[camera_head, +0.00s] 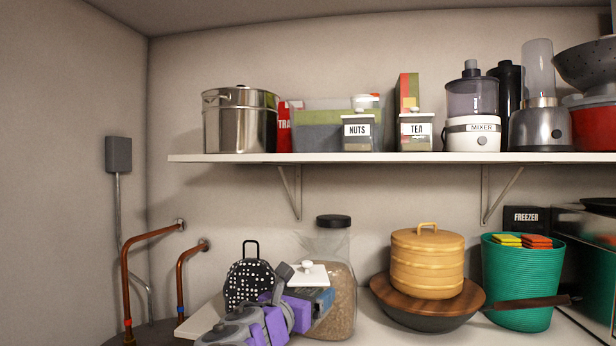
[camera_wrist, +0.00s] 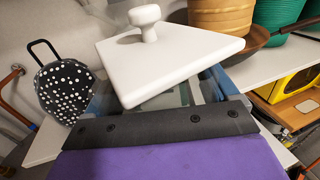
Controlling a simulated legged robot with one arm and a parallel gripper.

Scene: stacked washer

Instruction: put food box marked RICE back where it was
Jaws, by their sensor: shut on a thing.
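My gripper (camera_head: 314,298) is shut on a food box with a white, knobbed lid (camera_head: 300,274), low in front of the counter's back area in the head view. In the wrist view the white lid (camera_wrist: 165,62) fills the upper middle, with its knob up. Blue-grey gripper fingers lie on both sides below the lid. The box body is mostly hidden, and no RICE marking can be read. On the upper shelf (camera_head: 380,158) stand similar food boxes marked NUTS (camera_head: 358,136) and TEA (camera_head: 415,134), a gap between them.
The shelf also holds a steel pot (camera_head: 240,122), a mixer (camera_head: 472,120) and a blender (camera_head: 540,115). Below stand a large jar (camera_head: 340,295), a dotted black bag-like thing (camera_head: 249,284), wooden steamer (camera_head: 427,265) on a pan, and green basket (camera_head: 517,285). Brackets (camera_head: 291,190) jut under the shelf.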

